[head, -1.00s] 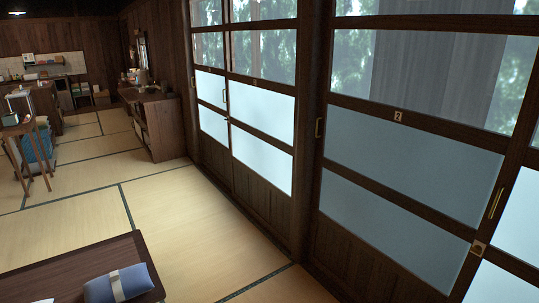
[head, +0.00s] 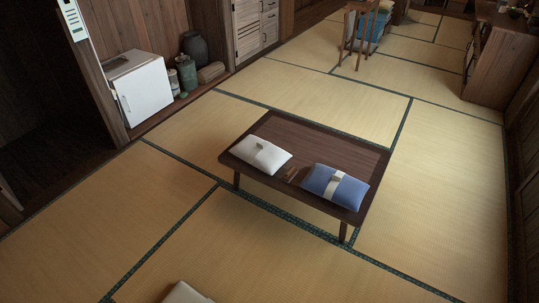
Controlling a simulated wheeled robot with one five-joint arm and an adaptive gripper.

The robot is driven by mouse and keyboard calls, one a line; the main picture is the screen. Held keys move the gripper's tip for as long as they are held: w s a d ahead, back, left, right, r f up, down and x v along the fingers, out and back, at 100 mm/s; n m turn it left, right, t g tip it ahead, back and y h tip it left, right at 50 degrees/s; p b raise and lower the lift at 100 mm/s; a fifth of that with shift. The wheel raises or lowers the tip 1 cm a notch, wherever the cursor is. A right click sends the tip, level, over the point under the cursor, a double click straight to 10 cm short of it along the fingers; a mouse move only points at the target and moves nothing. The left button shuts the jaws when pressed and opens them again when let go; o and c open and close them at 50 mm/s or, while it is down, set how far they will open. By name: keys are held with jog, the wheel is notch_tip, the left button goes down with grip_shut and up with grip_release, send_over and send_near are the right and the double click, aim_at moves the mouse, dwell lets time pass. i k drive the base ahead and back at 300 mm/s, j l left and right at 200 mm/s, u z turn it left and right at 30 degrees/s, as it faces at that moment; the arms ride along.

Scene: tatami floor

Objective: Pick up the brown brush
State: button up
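A small brown item (head: 291,175) lies on the low dark wooden table (head: 318,144), between a white cushion-like bundle and a blue one. It may be the brown brush, but it is too small to tell for sure. My gripper is not in view.
The white bundle (head: 262,155) and the blue bundle (head: 335,186) lie on the table near its front edge. A pale object (head: 187,293) is cut off at the bottom. A white box-like appliance (head: 143,89) and jars stand back left.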

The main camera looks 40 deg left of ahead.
aim_at(290, 174)
jog(key=i+j+u, duration=0.2)
jog(key=i+u, duration=0.25)
jog(key=i+j+u, duration=0.1)
jog(key=i+u, duration=0.2)
jog(key=u, duration=0.15)
jog(key=i+l+u, duration=0.1)
jog(key=i+u, duration=0.4)
jog(key=i+l+u, duration=0.2)
jog(key=u, duration=0.25)
jog(key=i+j+u, duration=0.15)
jog(key=i+u, duration=0.15)
jog(key=u, duration=0.15)
jog(key=i+u, duration=0.7)
jog(key=u, duration=0.15)
jog(key=i+l+u, duration=0.2)
jog(key=u, duration=0.25)
jog(key=i+l+u, duration=0.3)
jog(key=i, duration=0.15)
jog(key=j, duration=0.05)
